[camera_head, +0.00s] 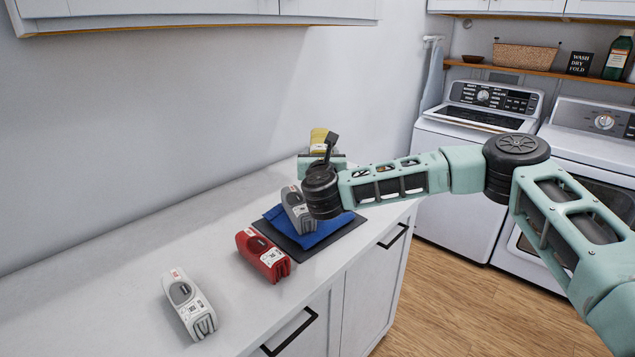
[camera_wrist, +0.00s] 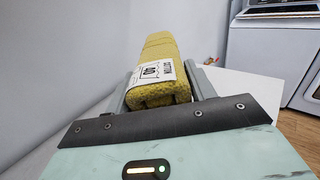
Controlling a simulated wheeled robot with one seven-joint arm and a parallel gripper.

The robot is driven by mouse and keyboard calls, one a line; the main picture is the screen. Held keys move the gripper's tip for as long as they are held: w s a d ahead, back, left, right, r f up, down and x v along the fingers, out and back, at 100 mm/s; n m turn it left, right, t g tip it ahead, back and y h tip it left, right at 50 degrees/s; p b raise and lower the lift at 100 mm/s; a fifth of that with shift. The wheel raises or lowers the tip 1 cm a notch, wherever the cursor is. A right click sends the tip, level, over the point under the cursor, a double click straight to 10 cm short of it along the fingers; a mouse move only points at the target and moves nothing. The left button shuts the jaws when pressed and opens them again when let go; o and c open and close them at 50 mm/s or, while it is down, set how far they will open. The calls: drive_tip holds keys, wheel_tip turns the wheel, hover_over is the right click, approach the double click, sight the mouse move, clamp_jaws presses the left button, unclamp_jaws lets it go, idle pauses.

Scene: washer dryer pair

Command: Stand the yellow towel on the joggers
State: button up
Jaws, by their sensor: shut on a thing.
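The yellow towel (camera_head: 319,138) is a rolled block with a white printed label. It shows in the wrist view (camera_wrist: 158,62) between the two fingers, pointing away from the camera. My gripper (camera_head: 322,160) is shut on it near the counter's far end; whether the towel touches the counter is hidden. A flat blue folded cloth (camera_head: 328,232) lies on a larger dark cloth (camera_head: 345,232) on the counter, nearer than my gripper. I cannot tell which of these is the joggers. A grey labelled towel (camera_head: 297,209) sits on the blue cloth, partly behind my wrist.
A red labelled towel (camera_head: 262,255) lies just left of the dark cloth. A white labelled towel (camera_head: 188,304) lies further left on the pale counter (camera_head: 130,262). The wall (camera_head: 200,110) runs behind. A washer (camera_head: 470,140) and dryer (camera_head: 590,140) stand beyond the counter.

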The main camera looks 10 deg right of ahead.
wheel_tip(320, 180, down, 6)
drive_tip(key=shift+r+p, duration=0.15)
drive_tip(key=shift+p, duration=0.6)
drive_tip(key=shift+f, duration=0.2)
drive_tip(key=shift+f+b, duration=0.4)
drive_tip(key=shift+b, duration=0.15)
drive_tip(key=shift+f+b, duration=0.2)
drive_tip(key=shift+b, duration=0.1)
drive_tip(key=o, duration=1.3)
drive_tip(key=shift+r, duration=0.1)
